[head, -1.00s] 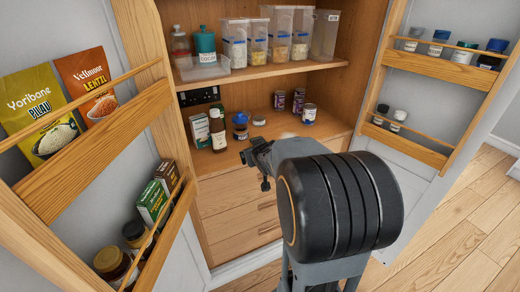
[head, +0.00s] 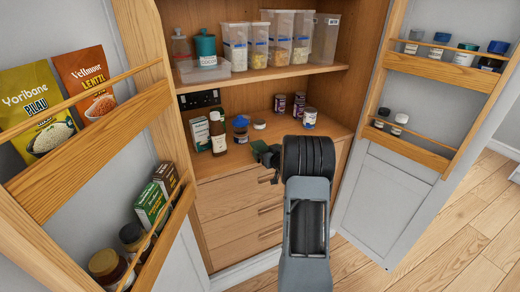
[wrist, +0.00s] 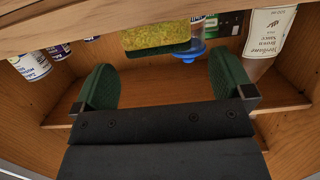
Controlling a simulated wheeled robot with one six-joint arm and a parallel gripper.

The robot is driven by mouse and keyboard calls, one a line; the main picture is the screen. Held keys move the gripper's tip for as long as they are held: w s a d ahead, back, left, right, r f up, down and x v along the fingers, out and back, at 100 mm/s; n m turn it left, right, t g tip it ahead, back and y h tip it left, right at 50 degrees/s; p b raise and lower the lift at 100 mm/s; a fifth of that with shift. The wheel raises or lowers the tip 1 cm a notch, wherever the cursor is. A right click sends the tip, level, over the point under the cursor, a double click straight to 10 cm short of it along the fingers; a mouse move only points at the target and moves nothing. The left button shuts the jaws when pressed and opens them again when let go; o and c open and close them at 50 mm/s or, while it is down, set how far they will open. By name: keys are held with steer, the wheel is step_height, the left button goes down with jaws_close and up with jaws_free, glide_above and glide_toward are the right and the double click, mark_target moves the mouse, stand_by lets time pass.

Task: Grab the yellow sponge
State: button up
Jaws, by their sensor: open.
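In the head view my gripper (head: 266,154) is at the front of the cupboard's lower shelf. I cannot make out the sponge in the head view; my arm hides part of that shelf.
A blue-lidded jar (head: 240,128) and a brown sauce bottle (head: 217,132) stand left on the lower shelf. Several cans, including a white-and-blue one (head: 309,118), stand right. The upper shelf (head: 265,73) holds containers. Drawers (head: 240,215) are below; open rack doors flank both sides.

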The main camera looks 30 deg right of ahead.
mark_target(260, 146)
steer(key=shift+p+x, duration=0.75)
steer(key=shift+x, duration=2.3)
steer(key=shift+f, duration=0.1)
steer(key=c, duration=1)
